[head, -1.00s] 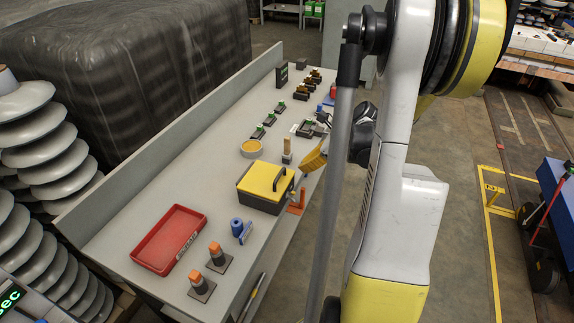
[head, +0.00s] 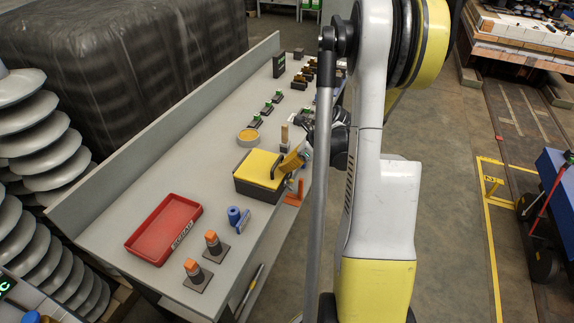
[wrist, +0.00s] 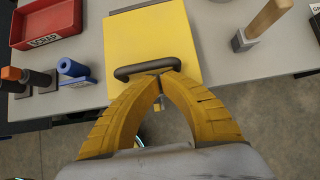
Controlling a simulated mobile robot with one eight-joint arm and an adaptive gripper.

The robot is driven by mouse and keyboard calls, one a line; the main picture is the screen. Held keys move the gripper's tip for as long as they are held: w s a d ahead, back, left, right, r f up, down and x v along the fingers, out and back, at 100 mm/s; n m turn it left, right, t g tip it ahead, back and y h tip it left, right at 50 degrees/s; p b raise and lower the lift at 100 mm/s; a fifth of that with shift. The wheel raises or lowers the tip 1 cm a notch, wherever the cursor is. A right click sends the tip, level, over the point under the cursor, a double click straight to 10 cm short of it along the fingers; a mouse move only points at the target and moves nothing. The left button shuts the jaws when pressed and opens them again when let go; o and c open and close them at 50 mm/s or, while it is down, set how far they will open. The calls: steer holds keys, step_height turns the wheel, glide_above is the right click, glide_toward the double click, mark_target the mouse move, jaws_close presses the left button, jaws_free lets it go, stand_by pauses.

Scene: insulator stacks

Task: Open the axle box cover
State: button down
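The axle box (head: 256,192) is a dark box on the bench, with a flat yellow cover (head: 257,164) that looks down on it. The cover fills the upper middle of the wrist view (wrist: 150,35). Its dark bar handle (wrist: 130,72) runs left to right along the near edge. My gripper (wrist: 158,76) has its yellow fingers curved together, tips meeting at the near side of the handle. I see nothing clasped between the tips, and cannot tell if they touch the handle or reach under it. In the head view my gripper (head: 283,168) is at the box's right side.
A red tray (head: 165,228), a blue roll (head: 234,215) and two orange-topped posts (head: 213,242) stand nearer on the bench. A yellow round dish (head: 248,136) and a wooden-handled tool (head: 284,134) are behind the box. An orange bracket (head: 294,194) is at the bench edge.

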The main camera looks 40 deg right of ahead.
steer(key=shift+w+r+g+p, duration=0.1)
steer(key=shift+r+g+p, duration=0.3)
steer(key=shift+r+p, duration=0.15)
steer(key=shift+r, duration=0.2)
steer(key=shift+w+a+r+g+h+p, duration=0.15)
steer(key=shift+r+g+p, duration=0.1)
steer(key=shift+r+p, duration=0.15)
steer(key=shift+w+r+g+h+p, duration=0.1)
steer(key=shift+r+g+h+p, duration=0.05)
steer(key=shift+r+g+p, duration=0.2)
steer(key=w+a+r+g+h+p, duration=0.2)
steer(key=w+a+r+g+p, duration=0.2)
steer(key=w+r, duration=0.6)
steer(key=shift+w+a+g+p, duration=0.2)
steer(key=shift+g+p, duration=0.3)
steer(key=shift+p, duration=0.65)
